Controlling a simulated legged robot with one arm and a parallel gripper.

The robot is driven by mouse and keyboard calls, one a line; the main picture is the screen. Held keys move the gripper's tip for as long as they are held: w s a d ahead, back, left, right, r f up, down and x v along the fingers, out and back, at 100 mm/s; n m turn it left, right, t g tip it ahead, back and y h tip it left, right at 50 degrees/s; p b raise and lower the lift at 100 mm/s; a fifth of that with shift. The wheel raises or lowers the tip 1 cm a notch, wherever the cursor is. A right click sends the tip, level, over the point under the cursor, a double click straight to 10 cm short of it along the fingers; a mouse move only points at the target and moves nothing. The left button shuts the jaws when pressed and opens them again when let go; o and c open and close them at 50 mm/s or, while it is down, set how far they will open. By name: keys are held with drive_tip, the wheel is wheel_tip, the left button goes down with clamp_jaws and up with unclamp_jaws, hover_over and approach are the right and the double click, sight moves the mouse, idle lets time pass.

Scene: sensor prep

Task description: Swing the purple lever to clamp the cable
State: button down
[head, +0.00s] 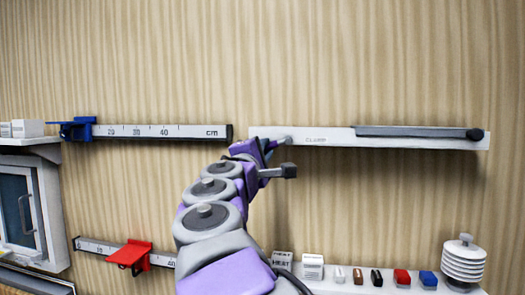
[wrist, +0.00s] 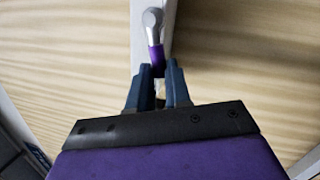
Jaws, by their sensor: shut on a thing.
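The purple lever (wrist: 155,52) shows in the wrist view, with a silver-grey upper part against a pale rail. My gripper (wrist: 158,74) has its dark blue fingers closed around the lower purple end of the lever. In the head view my gripper (head: 268,146) is at the left end of the white rail (head: 340,141) marked CLAMP, and my arm hides most of the lever. A dark grey bar (head: 415,132) with a black round end lies along the rail's right part. I cannot tell whether this bar is the cable.
A ruler with a blue slider (head: 78,129) is on the wall at left. A lower ruler carries a red slider (head: 130,256). A shelf below right holds small boxes (head: 313,267), several small coloured items and a white ribbed insulator (head: 462,262). The wall above is clear.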

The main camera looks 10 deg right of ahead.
drive_tip(key=shift+d+r, duration=0.1)
drive_tip(key=shift+d, duration=0.1)
drive_tip(key=m, duration=0.2)
drive_tip(key=r+m+g+h, duration=0.1)
drive_tip(key=m, duration=0.1)
drive_tip(key=shift+r+p, duration=0.2)
drive_tip(key=shift+p, duration=0.15)
drive_tip(key=shift+f, duration=0.1)
